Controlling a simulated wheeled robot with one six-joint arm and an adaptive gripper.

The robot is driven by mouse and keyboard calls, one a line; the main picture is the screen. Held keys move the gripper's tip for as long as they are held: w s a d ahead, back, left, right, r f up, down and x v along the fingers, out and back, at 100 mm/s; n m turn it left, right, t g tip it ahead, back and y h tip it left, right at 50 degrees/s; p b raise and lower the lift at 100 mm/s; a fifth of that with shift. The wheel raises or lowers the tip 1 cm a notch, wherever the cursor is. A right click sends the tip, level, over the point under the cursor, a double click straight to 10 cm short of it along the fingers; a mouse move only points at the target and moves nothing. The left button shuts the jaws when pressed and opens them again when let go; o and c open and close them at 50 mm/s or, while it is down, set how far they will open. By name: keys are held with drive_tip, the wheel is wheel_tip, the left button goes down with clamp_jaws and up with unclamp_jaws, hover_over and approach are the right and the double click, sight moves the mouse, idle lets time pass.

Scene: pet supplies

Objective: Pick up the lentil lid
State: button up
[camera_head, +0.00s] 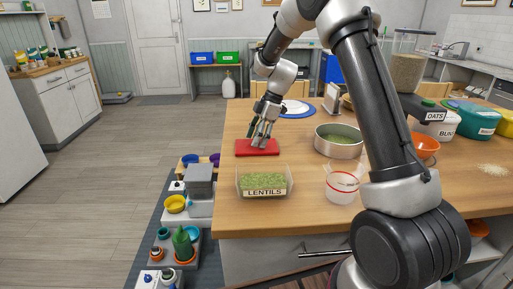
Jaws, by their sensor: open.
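A flat red rectangular lid (243,149) lies on the wooden counter, near its left edge. An open clear container labelled LENTILS (264,191) stands just in front of it, filled with green lentils and with no lid on it. My gripper (260,143) points down over the middle of the red lid, its fingertips at or just above the lid's surface. It is open. From this view I cannot tell whether the fingers touch the lid. The gripper hides part of the lid's back edge.
A round metal pan (339,150) with green contents and a clear measuring cup (341,188) stand to the right. A blue-rimmed plate (297,109) lies behind. An OATS container (434,130) and several bowls fill the right side. The counter's left edge is close to the lid.

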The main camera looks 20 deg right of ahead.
drive_tip(key=c, duration=1.1)
